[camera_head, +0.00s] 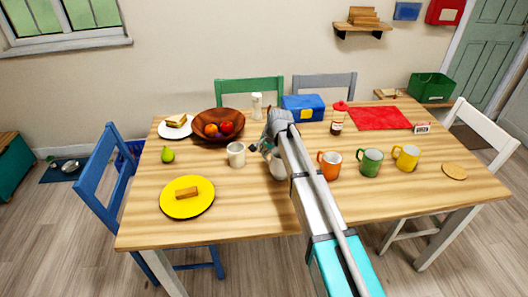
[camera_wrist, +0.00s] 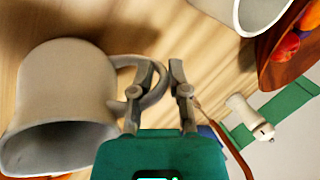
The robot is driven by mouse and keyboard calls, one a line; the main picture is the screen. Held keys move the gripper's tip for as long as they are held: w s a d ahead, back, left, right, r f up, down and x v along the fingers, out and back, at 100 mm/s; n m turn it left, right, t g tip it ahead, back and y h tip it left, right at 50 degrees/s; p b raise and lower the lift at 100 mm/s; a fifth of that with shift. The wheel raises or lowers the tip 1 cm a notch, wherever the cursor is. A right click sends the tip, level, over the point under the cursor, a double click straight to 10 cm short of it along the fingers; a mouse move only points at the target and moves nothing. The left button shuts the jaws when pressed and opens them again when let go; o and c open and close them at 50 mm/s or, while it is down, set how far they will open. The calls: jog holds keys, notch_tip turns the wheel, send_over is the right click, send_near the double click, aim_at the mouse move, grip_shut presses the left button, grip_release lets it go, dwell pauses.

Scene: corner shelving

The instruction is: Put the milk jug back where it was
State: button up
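The milk jug (camera_wrist: 62,88) is a pale grey-white vessel with a looped handle, large at the left of the wrist view. In the head view the milk jug (camera_head: 278,168) is partly hidden by my arm, near the middle of the table. My gripper (camera_wrist: 163,68) has one finger inside the handle loop and one outside. The fingers are close together and appear shut on the handle. In the head view my gripper (camera_head: 262,148) is small and partly covered. I cannot tell whether the jug touches the table.
A cream mug (camera_head: 236,154) stands just left of my gripper. Behind are a fruit bowl (camera_head: 209,139), a white shaker (camera_head: 257,106) and a blue box (camera_head: 303,108). Orange (camera_head: 330,166), green (camera_head: 370,162) and yellow (camera_head: 406,158) mugs stand to the right. The front of the table is mostly clear.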

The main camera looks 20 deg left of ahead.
jog(key=o, duration=0.4)
jog(key=shift+o, duration=0.2)
jog(key=shift+r, duration=0.1)
jog(key=p+v, duration=1.1)
jog(key=v, duration=0.1)
jog(key=shift+p, duration=0.3)
jog(key=shift+d, duration=0.15)
dwell(0.9)
jog(key=s+d+n+h, duration=0.1)
jog(key=s+d, duration=0.2)
jog(key=d, duration=1.1)
jog(key=s+d+n+h, duration=0.1)
jog(key=s+d, duration=0.1)
jog(key=d, duration=1.1)
jog(key=s+d+h, duration=0.1)
jog(key=s+d, duration=0.5)
jog(key=d, duration=0.4)
jog(key=s+d+f+n+g+h, duration=0.1)
jog(key=s+d, duration=0.5)
jog(key=d, duration=0.3)
jog(key=shift+s+d, duration=0.25)
jog(key=shift+d, duration=0.1)
jog(key=shift+f, duration=0.1)
